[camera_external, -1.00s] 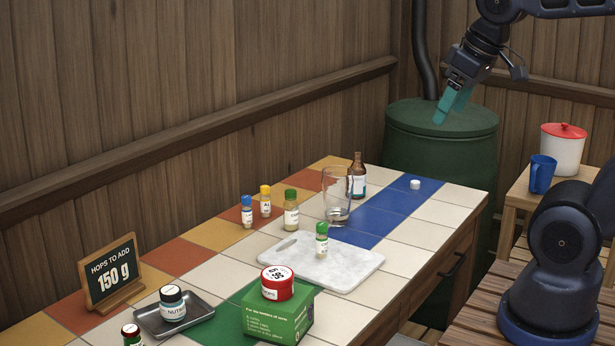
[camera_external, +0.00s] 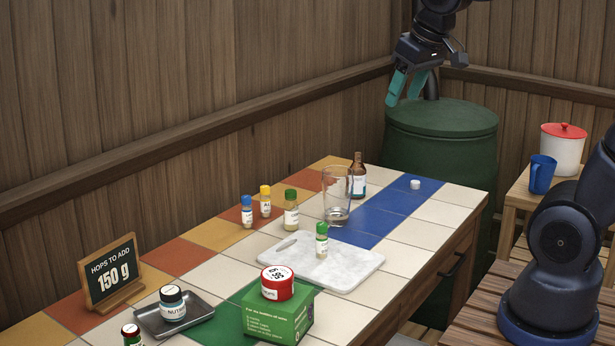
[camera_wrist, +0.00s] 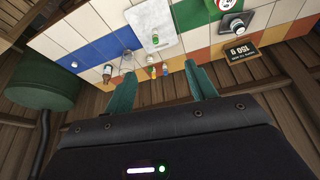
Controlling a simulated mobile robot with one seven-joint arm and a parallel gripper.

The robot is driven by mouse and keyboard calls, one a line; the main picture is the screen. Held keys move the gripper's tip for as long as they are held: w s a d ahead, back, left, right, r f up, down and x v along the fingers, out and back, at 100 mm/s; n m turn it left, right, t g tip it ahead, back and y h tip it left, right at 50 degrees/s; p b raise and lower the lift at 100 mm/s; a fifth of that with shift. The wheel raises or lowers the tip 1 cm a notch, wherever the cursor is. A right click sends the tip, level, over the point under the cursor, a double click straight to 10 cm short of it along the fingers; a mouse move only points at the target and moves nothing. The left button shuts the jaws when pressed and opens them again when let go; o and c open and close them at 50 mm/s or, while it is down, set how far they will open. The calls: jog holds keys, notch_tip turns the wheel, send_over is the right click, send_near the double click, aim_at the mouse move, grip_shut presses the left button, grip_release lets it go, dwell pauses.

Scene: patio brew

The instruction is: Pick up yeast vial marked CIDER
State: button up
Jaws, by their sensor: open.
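Small capped vials stand on the tiled table in the external view: one with a blue cap (camera_external: 247,213), one with a yellow cap (camera_external: 265,203), a larger one with a green cap (camera_external: 291,212). Another green-capped vial (camera_external: 321,241) stands upright on the white marble board (camera_external: 345,272). Their labels are too small to read, so I cannot tell which is marked CIDER. My gripper (camera_external: 401,101) is open and empty, high above the table's far end, beside the green barrel. In the wrist view its fingers (camera_wrist: 161,80) are apart, with small vials visible beyond them.
A drinking glass (camera_external: 336,200) and a brown bottle (camera_external: 358,175) stand behind the board. A red-lidded jar (camera_external: 277,284) sits on a green box (camera_external: 277,318). A metal tray (camera_external: 205,306) holds another jar. A sign (camera_external: 109,273) stands at left; the green barrel (camera_external: 440,150) is behind.

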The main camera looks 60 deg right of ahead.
jog(key=w+d+f+m, duration=0.1)
jog(key=w+d+f, duration=0.1)
jog(key=w, duration=0.4)
jog(key=w+d+f+m, duration=0.1)
jog(key=w+d, duration=0.1)
jog(key=w, duration=0.4)
jog(key=m+g+h, duration=0.1)
jog(key=m+h, duration=0.1)
jog(key=m, duration=0.1)
send_over(290, 191)
jog(key=s+a, duration=0.2)
jog(key=s, duration=0.1)
notch_tip(290, 191, down, 24)
jog(key=shift+x, duration=5.85)
jog(key=c, duration=1)
jog(key=shift+c, duration=0.2)
jog(key=shift+r, duration=0.15)
